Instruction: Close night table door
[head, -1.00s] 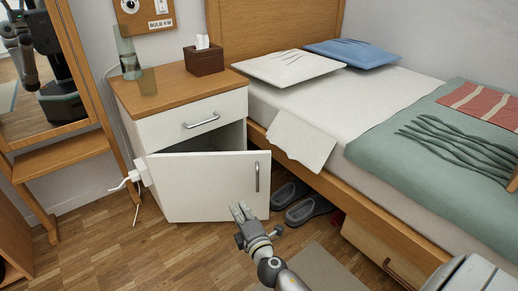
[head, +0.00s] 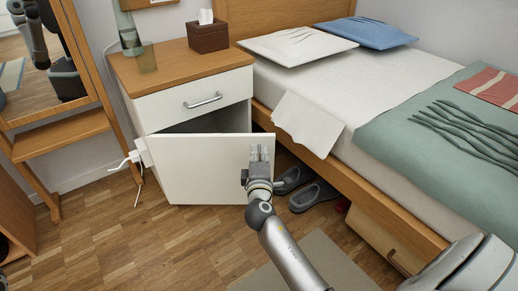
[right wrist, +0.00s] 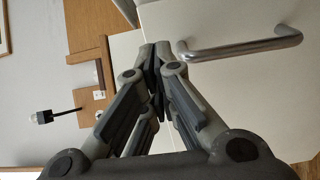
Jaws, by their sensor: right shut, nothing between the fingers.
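The night table (head: 185,100) is white with a wooden top and stands left of the bed. Its white door (head: 205,170) is partly open, with a dark gap (head: 200,125) along its top. My right gripper (head: 259,152) is at the door's right edge and covers the door handle in the head view. In the right wrist view the gripper (right wrist: 158,52) is shut and empty, its tips at or close to the white door panel (right wrist: 240,85), beside the metal handle (right wrist: 240,48). I cannot tell whether it touches the door. My left gripper is not in view.
The closed drawer (head: 195,100) with a metal handle is above the door. Grey slippers (head: 312,192) lie on the floor right of the door, next to the bed (head: 340,165). A mirror stand (head: 60,125) is at left. The wooden floor (head: 150,240) in front is clear.

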